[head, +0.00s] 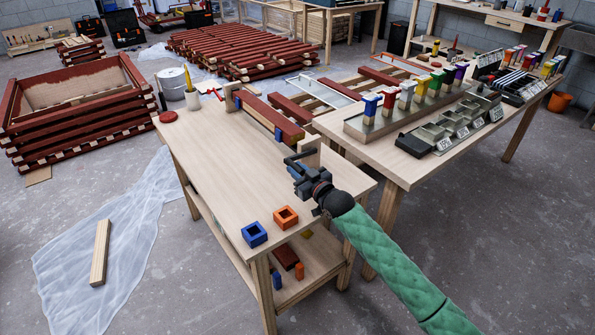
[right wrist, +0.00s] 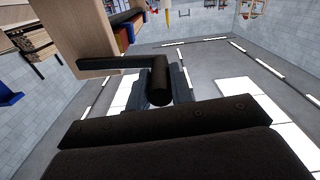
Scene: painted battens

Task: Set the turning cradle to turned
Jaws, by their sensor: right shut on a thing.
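The turning cradle stands on the light wooden bench, with a near upright (head: 311,152) and a far upright (head: 230,97). A red batten (head: 270,115) lies between them, with blue parts near its ends. A black crank handle (right wrist: 159,80) sticks out from the near upright. My right gripper (head: 299,170) is at this near end, shut on the crank's grip. Part of the crank is hidden behind my gripper in the head view. My left gripper is out of view.
A blue square holder (head: 254,234) and an orange one (head: 286,217) sit at the bench's near end. A white cup (head: 192,100) and red lid (head: 168,116) are at the far left. A table (head: 425,170) with brushes and trays stands right. The bench middle is clear.

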